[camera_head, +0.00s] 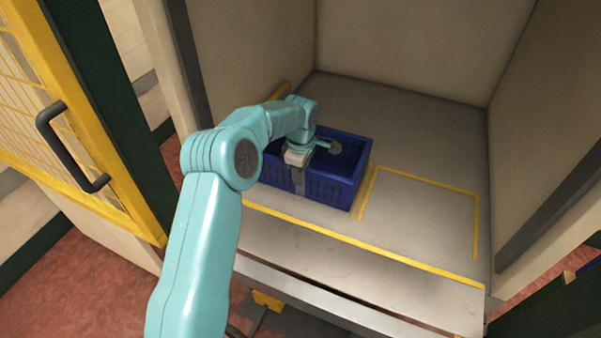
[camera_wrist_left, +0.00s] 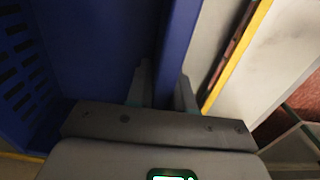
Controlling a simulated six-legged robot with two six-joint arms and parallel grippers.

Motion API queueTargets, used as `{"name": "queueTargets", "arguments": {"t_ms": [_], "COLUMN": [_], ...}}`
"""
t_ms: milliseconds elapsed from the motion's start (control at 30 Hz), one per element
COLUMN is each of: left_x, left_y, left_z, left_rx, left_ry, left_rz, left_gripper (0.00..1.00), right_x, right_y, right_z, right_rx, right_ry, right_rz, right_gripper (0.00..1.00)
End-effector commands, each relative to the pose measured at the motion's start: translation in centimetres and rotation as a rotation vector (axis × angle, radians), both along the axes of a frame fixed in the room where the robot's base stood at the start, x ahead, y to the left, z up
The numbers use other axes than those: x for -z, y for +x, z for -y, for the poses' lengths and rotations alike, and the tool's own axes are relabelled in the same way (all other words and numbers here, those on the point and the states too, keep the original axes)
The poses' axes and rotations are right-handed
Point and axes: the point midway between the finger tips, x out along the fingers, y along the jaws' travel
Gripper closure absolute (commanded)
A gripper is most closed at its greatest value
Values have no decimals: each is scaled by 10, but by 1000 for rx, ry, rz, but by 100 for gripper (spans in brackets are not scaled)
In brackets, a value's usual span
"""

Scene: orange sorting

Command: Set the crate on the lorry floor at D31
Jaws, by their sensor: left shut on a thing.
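The blue crate (camera_head: 345,182) stands upright on the grey lorry floor (camera_head: 420,150), at the left side near the front edge. My left gripper (camera_head: 300,178) is shut on the crate's near wall. In the left wrist view the crate wall (camera_wrist_left: 178,45) runs between the two fingers (camera_wrist_left: 160,90). The crate's inside looks mostly empty, though my arm hides part of it. A yellow outlined bay (camera_head: 425,182) lies bare to the right of the crate. Another outline by the crate is partly hidden under it. I cannot read a D31 label. My right gripper is not in view.
Beige lorry walls (camera_head: 400,45) close off the back and both sides. A yellow line (camera_head: 370,245) runs along the floor's front edge, with a grey tail ledge (camera_head: 400,290) before it. A yellow mesh gate (camera_head: 60,120) with a black handle stands at the left.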

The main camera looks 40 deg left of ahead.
Motion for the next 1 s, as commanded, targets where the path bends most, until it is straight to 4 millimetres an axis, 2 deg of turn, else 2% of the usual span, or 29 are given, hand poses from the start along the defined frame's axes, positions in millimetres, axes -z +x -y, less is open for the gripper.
{"name": "queueTargets", "arguments": {"t_ms": [100,133,200,233,500,633,767,1000], "left_x": [-1,-1,-1,-1,0,-12,-39,-106], "left_y": [1,1,1,0,0,1,1,1], "left_z": [0,0,0,0,0,0,0,0], "left_rx": [0,0,0,0,0,-1,0,0], "left_ry": [1,1,1,1,0,1,1,2], "left_rz": [3,3,3,3,-2,3,5,7], "left_gripper": [100,75,52,49,49,49,49,49], "right_x": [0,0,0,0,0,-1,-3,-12], "right_y": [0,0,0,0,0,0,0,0], "right_z": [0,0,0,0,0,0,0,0], "right_rx": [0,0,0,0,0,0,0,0], "right_ry": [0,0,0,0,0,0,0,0], "right_rz": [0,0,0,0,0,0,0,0], "right_gripper": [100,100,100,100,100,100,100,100]}}
